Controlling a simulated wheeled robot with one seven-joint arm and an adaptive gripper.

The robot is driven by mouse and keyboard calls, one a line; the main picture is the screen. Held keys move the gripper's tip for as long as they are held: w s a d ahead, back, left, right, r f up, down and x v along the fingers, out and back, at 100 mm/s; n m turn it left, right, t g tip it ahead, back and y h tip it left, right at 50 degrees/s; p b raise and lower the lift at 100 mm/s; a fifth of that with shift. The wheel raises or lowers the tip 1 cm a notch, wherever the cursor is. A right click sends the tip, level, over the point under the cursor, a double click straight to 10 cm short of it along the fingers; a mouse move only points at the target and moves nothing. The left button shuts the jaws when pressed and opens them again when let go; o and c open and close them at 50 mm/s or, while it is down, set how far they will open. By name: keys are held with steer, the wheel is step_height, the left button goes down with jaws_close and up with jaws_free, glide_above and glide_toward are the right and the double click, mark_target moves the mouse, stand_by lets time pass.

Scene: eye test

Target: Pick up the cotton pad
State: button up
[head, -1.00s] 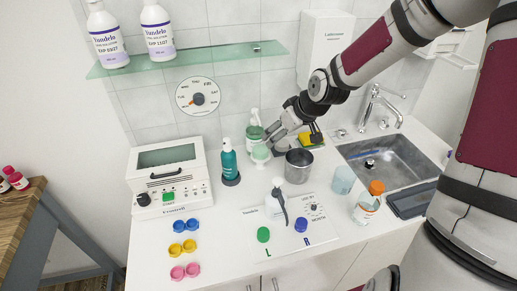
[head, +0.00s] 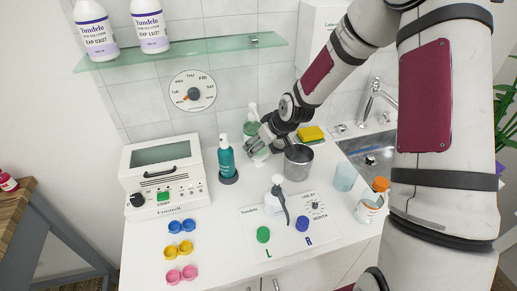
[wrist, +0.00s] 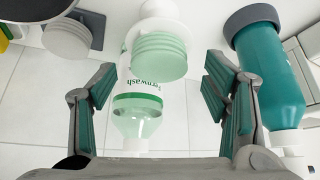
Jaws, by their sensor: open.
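A stack of pale green round pads, which look like the cotton pads (head: 261,153), sits on a white holder in front of a green-labelled pump bottle (head: 252,126). In the wrist view the ribbed pale green stack (wrist: 160,57) shows between and slightly beyond my fingertips, with the clear, green-lettered bottle (wrist: 137,103) behind it. My gripper (head: 262,138) is open and empty, its fingers close to the stack. In the wrist view the gripper (wrist: 160,72) has one finger on each side, with visible gaps to the stack. In the head view the fingers partly hide the stack.
A teal bottle (head: 226,157) stands close on the left and a metal cup (head: 298,163) close on the right. A yellow sponge (head: 311,133) lies behind the cup. A glass shelf (head: 190,53) hangs above on the left. A white device (head: 165,180) stands farther left.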

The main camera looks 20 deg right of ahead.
steer(key=shift+w+f, duration=0.3)
steer(key=shift+f, duration=0.3)
steer(key=shift+a, duration=0.1)
steer(key=c, duration=0.8)
steer(key=shift+c, duration=0.2)
steer(key=shift+r, duration=0.1)
steer(key=r, duration=0.7)
steer(key=shift+s+d, duration=0.2)
steer(key=shift+s, duration=0.05)
steer(key=s+d+p, duration=0.1)
steer(key=s+d, duration=0.2)
steer(key=s, duration=0.5)
steer(key=s+d+p, duration=0.2)
steer(key=s+d, duration=0.1)
steer(key=s, duration=0.5)
steer(key=shift+d, duration=0.25)
steer(key=shift+o, duration=0.3)
steer(key=c, duration=0.4)
steer(key=shift+o, duration=0.2)
steer(key=shift+f, duration=0.1)
